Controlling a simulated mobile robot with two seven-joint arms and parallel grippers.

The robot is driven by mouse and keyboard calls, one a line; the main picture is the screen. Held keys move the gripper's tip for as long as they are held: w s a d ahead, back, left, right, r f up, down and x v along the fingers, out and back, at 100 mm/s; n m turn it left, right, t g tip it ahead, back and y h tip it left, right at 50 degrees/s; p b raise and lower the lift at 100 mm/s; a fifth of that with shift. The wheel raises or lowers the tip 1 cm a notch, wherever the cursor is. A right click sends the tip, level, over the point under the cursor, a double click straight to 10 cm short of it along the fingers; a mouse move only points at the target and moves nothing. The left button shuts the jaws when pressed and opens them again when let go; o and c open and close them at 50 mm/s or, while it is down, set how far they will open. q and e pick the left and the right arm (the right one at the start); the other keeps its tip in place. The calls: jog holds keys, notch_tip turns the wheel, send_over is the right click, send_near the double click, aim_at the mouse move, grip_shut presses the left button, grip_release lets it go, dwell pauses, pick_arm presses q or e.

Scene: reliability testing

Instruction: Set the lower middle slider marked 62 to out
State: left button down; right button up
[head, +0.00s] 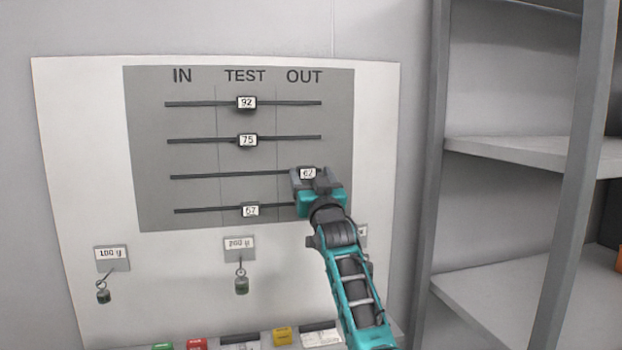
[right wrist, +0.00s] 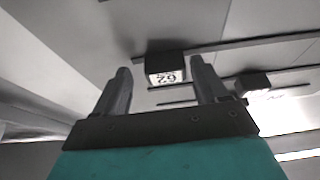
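The slider marked 62 (head: 308,173) is on the third bar down, under the OUT heading, near that bar's right end. My right gripper (head: 316,182) is in front of it and hides part of the bar's end. In the right wrist view the 62 slider (right wrist: 165,68) shows upside down between the spread fingertips of my right gripper (right wrist: 160,70). Gaps show on both sides of it, the narrower one at the right finger, so the gripper is open. My left gripper is not in view.
Sliders 92 (head: 247,103), 75 (head: 248,140) and 57 (head: 250,210) are in the TEST column. Small weights (head: 241,284) hang below on the white board (head: 80,180). A grey shelf unit (head: 520,150) stands at right. Coloured blocks (head: 283,336) line the bottom edge.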

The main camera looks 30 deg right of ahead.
jog(key=shift+s+a, duration=0.1)
jog(key=b+v, duration=0.1)
jog(key=v, duration=1.1)
jog(key=shift+s, duration=0.3)
jog(key=shift+f, duration=0.1)
jog(key=s+a+f+n+g+y, duration=0.1)
jog(key=s+a+f+g, duration=0.1)
jog(key=f, duration=0.6)
jog(key=s+a+f+n+g+y, duration=0.1)
jog(key=s+a+f+y, duration=0.15)
jog(key=f, duration=0.55)
jog(key=s+a+f+n+g+y, duration=0.1)
jog(key=s+a+f+n+g, duration=0.1)
jog(key=f, duration=0.6)
jog(key=s+a+f+g+y, duration=0.1)
jog(key=s+a+f+g, duration=0.2)
jog(key=s+f, duration=0.7)
jog(key=s+a+f+n+g+y, duration=0.1)
jog(key=s+a+f, duration=0.4)
jog(key=s+f, duration=0.5)
jog(key=shift+s+g+y, duration=0.55)
jog(key=shift+s+g, duration=0.45)
